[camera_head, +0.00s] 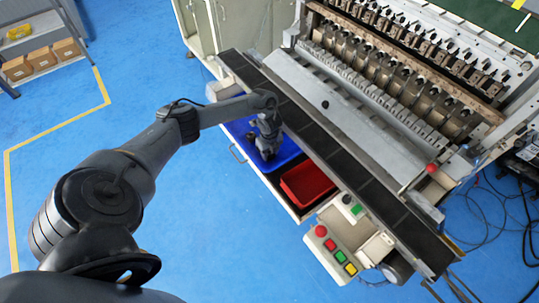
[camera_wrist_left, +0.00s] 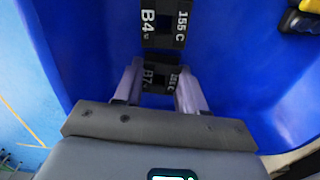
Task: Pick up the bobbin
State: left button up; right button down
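My left gripper (camera_head: 267,149) points down into the blue tray (camera_head: 288,151) in the head view. In the left wrist view, its two pale fingers (camera_wrist_left: 160,76) stand apart on either side of a black part marked B7 (camera_wrist_left: 150,76). Their tips are close to its sides, but I cannot tell whether they press on it. A second black part, marked B4 and 155 C (camera_wrist_left: 165,22), lies just beyond. I cannot tell whether the two are ends of one bobbin or separate bobbins. My right gripper is not in view.
A red bin (camera_head: 307,184) sits beside the blue tray. The long dark rail of the winder (camera_head: 318,143) runs close along the tray's far side. A button panel (camera_head: 338,240) stands at the lower right. A yellow and black object (camera_wrist_left: 300,18) shows at the wrist view's upper right.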

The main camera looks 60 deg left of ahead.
pick_arm(q)
jog(key=c, duration=0.3)
notch_tip(320, 180, up, 10)
jog(key=p, duration=0.1)
dwell(0.6)
dwell(0.4)
